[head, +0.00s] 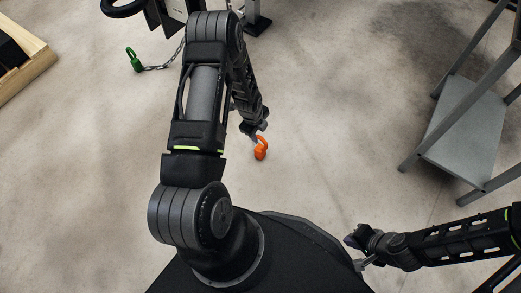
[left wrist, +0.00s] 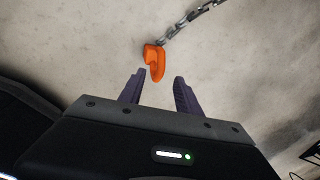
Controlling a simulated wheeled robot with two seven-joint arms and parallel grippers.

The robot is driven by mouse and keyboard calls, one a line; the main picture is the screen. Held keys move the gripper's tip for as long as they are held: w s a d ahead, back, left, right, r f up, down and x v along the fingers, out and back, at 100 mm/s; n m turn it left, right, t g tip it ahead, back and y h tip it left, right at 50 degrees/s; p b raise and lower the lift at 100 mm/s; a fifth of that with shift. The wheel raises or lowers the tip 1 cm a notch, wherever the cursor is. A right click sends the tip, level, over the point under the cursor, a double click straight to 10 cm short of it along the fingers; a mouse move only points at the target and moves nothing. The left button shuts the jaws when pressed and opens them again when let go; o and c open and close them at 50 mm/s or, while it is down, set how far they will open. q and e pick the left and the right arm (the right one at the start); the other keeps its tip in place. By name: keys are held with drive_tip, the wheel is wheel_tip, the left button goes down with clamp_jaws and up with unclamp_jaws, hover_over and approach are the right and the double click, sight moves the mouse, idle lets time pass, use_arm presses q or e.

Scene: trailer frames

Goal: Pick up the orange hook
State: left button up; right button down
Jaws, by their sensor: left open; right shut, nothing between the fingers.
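The orange hook (head: 261,151) hangs or lies just beyond my left gripper (head: 255,133) in the head view; I cannot tell its height above the floor. In the left wrist view the orange hook (left wrist: 153,60) is just ahead of the fingertips, nearer the left finger, with a metal chain (left wrist: 190,22) running from it to the upper right. My left gripper (left wrist: 160,77) is open, with nothing between its dark purple fingers. My right gripper (head: 354,253) is shut and empty at the lower right of the head view, far from the hook.
A green hook (head: 134,60) on a chain (head: 165,64) is at the upper left, by a dark frame. A grey metal stand (head: 462,130) is at the right. A wooden-edged pallet or box (head: 30,70) is at the far left. The concrete floor between is clear.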

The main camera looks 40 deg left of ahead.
sight(261, 137)
use_arm(q)
drive_tip(key=shift+w+f, duration=0.1)
drive_tip(key=shift+f, duration=0.55)
drive_tip(key=f, duration=0.1)
drive_tip(key=f+b, duration=0.1)
drive_tip(key=f, duration=0.1)
drive_tip(key=f+b, duration=0.1)
drive_tip(key=shift+w+d+f, duration=0.15)
drive_tip(key=shift+w+f, duration=0.05)
drive_tip(key=shift+w, duration=0.2)
drive_tip(key=shift+w+f+b, duration=0.15)
drive_tip(key=shift+f+b, duration=0.2)
drive_tip(key=shift+f, duration=0.05)
clamp_jaws()
drive_tip(key=shift+r, duration=0.1)
idle(0.8)
